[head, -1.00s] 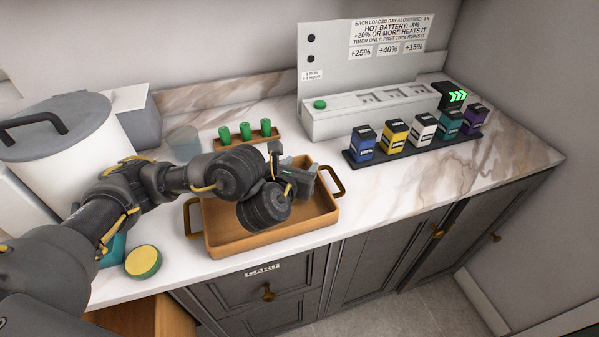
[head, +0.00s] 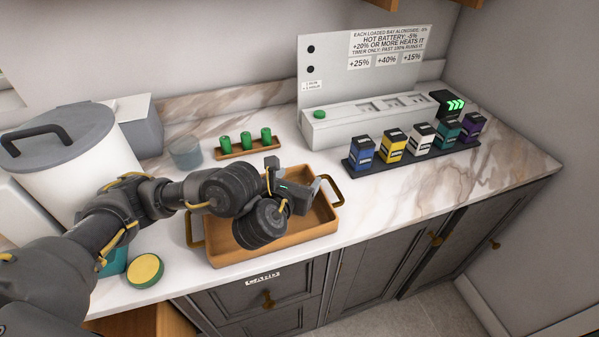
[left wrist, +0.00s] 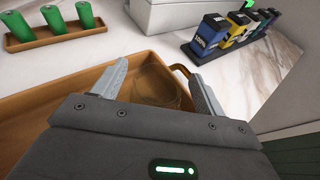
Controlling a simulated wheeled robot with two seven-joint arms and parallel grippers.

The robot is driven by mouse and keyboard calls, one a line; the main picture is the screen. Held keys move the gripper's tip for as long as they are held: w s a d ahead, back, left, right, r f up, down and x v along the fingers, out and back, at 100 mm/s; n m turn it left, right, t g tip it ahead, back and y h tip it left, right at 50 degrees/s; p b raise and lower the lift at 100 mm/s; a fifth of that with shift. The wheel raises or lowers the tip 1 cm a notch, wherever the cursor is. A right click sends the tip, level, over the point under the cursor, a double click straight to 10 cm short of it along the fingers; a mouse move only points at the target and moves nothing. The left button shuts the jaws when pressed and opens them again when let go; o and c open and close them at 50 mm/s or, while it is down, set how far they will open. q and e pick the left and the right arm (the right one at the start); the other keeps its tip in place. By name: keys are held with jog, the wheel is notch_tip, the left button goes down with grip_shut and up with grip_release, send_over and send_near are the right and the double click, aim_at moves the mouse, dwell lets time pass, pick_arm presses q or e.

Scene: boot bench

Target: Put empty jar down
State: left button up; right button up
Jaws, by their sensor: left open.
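My left gripper (head: 296,180) is over the right part of the wooden tray (head: 215,258), its fingers spread. In the left wrist view the two fingers (left wrist: 160,72) stand apart, with a faint clear round outline, apparently the empty glass jar (left wrist: 160,88), in the tray between them. Whether either finger touches it I cannot tell. In the head view my gripper and wrist hide that spot. Another clear glass vessel (head: 186,152) stands on the counter behind the tray, at the left.
A rack with several green cylinders (head: 245,142) lies behind the tray. A white device (head: 370,120) and a dark strip of coloured batteries (head: 395,146) stand to the right. A lidded white pot (head: 75,165) and a yellow-green round thing (head: 145,270) are left. Marble right of the tray is clear.

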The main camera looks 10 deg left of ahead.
pick_arm(q)
jog(key=p+v, duration=0.3)
jog(key=v, duration=0.7)
jog(key=shift+s+p, duration=0.15)
jog(key=shift+p, duration=0.2)
jog(key=shift+a, duration=0.1)
